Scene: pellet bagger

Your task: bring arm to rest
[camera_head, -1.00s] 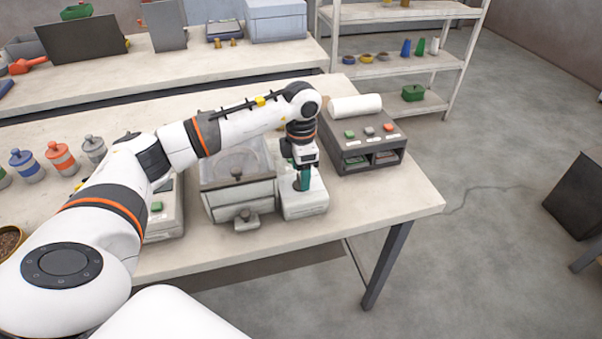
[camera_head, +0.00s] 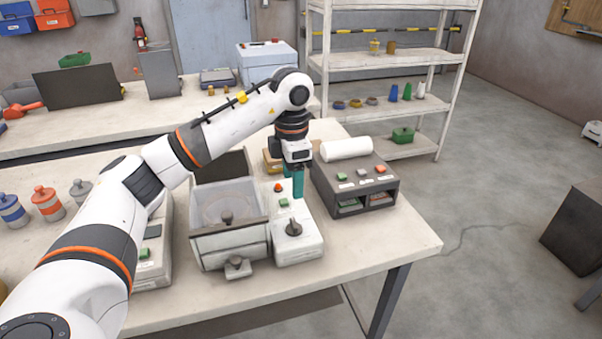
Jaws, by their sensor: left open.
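My left arm (camera_head: 190,150) comes in from the left and reaches out over the table (camera_head: 365,248). My left gripper (camera_head: 297,185) is open and points down, with teal fingers. It hangs over or just behind the white control box (camera_head: 297,243), which has a red button, a green button and a dark knob. I cannot tell its exact height over the box. No object shows between its fingers. My right gripper is not in view.
A grey open-topped bin machine (camera_head: 228,240) stands left of the control box. A dark grey unit (camera_head: 358,188) with a white roll (camera_head: 346,149) stands to the right. Lidded jars (camera_head: 47,203) stand at the left. The table's front right corner is clear.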

